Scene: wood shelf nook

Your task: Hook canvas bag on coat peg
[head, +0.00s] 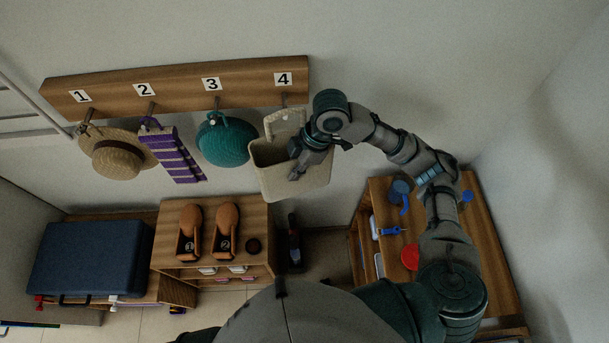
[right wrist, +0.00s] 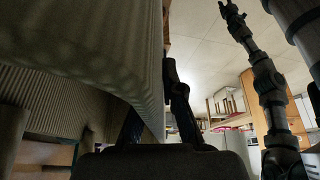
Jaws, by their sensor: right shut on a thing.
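The beige canvas bag (head: 275,185) hangs upright just below peg 4 (head: 285,99) on the wooden peg board. Its strap (head: 283,122) rises toward the peg; I cannot tell whether the strap is over it. My right gripper (head: 298,170) is shut on the bag at its right side, and its fingers partly hide the bag's front. In the right wrist view the bag's fabric (right wrist: 90,45) fills the left side, beside the dark fingers (right wrist: 158,118). My left gripper is not in the head view; an arm of mine with a small gripper tip (right wrist: 230,8) shows in the right wrist view.
A straw hat (head: 118,160), a purple striped cloth (head: 178,160) and a teal hat (head: 226,142) hang at pegs 1 to 3. Below are a blue suitcase (head: 90,258), a shoe cabinet (head: 178,262) with shoes (head: 190,230), and a wooden shelf unit (head: 492,260).

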